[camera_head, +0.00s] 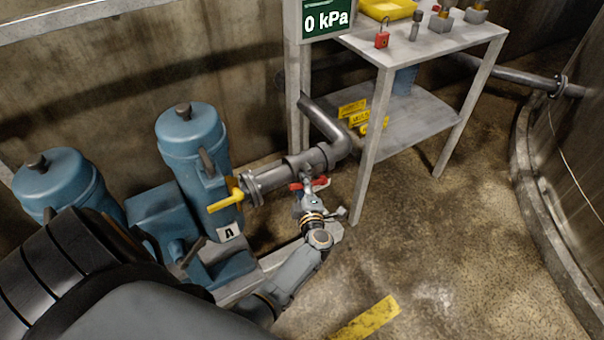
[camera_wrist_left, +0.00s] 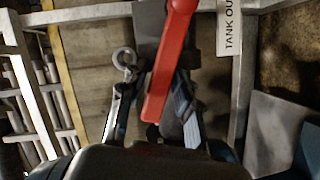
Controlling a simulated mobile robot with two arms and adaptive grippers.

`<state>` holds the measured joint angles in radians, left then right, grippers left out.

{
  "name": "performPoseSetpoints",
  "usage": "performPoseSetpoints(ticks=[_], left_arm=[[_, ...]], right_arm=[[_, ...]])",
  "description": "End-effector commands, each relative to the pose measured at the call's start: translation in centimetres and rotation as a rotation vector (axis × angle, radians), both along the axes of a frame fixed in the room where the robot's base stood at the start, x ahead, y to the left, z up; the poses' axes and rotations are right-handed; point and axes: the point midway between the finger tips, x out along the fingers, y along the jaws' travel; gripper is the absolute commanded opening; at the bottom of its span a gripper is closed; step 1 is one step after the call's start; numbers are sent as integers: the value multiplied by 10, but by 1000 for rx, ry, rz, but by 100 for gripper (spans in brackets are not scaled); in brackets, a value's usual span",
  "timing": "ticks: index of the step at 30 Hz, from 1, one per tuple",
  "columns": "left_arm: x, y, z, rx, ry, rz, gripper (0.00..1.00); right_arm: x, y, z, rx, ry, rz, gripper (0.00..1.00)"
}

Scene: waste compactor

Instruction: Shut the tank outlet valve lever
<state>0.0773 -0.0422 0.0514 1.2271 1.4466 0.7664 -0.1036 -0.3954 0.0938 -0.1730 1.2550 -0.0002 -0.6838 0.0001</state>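The red tank outlet valve lever (camera_head: 322,183) is on the grey pipe in the head view, just beyond my left gripper (camera_head: 309,199). In the left wrist view the red lever (camera_wrist_left: 170,65) runs down from the top between the two fingers of my left gripper (camera_wrist_left: 155,95). A label reading "TANK OU" (camera_wrist_left: 229,30) is beside the lever. My right gripper is not in view.
A blue pump marked A (camera_head: 195,150) with a yellow handle (camera_head: 226,202) stands left of the valve. A metal table (camera_head: 430,45) with padlocks stands behind right. A gauge sign reads 0 kPa (camera_head: 326,20). A curved tank wall (camera_head: 575,150) is at right.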

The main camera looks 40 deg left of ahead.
Motion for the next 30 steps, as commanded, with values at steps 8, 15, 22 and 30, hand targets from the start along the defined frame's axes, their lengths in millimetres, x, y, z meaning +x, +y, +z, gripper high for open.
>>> performPoseSetpoints(ticks=[8,15,22,30], left_arm=[[0,0,1,2,-2,0,43],[-5,-6,1,-1,-2,0,43],[-30,-31,5,-3,1,-1,43],[-51,-54,10,0,0,0,43]], right_arm=[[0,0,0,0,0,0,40],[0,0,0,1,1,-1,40],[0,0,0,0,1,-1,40],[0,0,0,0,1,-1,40]])
